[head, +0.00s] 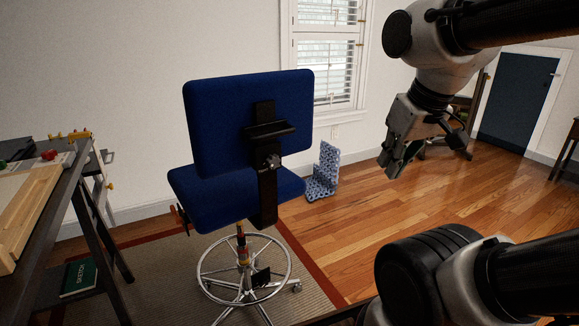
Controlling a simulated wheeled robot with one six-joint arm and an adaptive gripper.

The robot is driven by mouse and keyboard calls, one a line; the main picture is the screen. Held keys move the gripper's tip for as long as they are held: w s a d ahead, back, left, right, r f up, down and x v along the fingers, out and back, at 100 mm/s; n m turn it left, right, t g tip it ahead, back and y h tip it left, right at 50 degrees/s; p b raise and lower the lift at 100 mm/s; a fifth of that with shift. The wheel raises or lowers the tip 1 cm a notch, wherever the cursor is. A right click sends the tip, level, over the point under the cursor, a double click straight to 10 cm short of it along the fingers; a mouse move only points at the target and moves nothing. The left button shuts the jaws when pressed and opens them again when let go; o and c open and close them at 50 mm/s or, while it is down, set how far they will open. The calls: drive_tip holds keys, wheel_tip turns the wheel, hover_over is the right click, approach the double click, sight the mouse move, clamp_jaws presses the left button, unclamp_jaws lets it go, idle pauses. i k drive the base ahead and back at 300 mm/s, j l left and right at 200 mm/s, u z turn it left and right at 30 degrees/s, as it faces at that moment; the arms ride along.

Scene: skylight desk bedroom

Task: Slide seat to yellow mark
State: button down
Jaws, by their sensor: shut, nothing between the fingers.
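A blue office chair stands left of centre in the head view, with its backrest (217,120) toward me. Its blue seat (212,205) is partly hidden behind the backrest and a black bracket (267,190). Under the seat, the post (242,250) shows a small yellow-orange patch; I cannot tell whether it is the yellow mark. My gripper (393,168) hangs in the air to the right of the chair, pointing down. It is shut, empty and apart from the chair.
The chair's chrome foot ring and base (245,280) stand on a rug (170,275) with a red border. A wooden-topped desk (25,205) is at the left, with a green book (78,278) below. A blue patterned object (322,180) stands by the wall. The wood floor (440,205) at right is open.

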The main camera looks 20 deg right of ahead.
sight(211, 205)
drive_tip(key=l+z, duration=0.4)
drive_tip(key=k+l+z, duration=0.1)
drive_tip(key=l+z, duration=0.15)
drive_tip(key=z, duration=0.15)
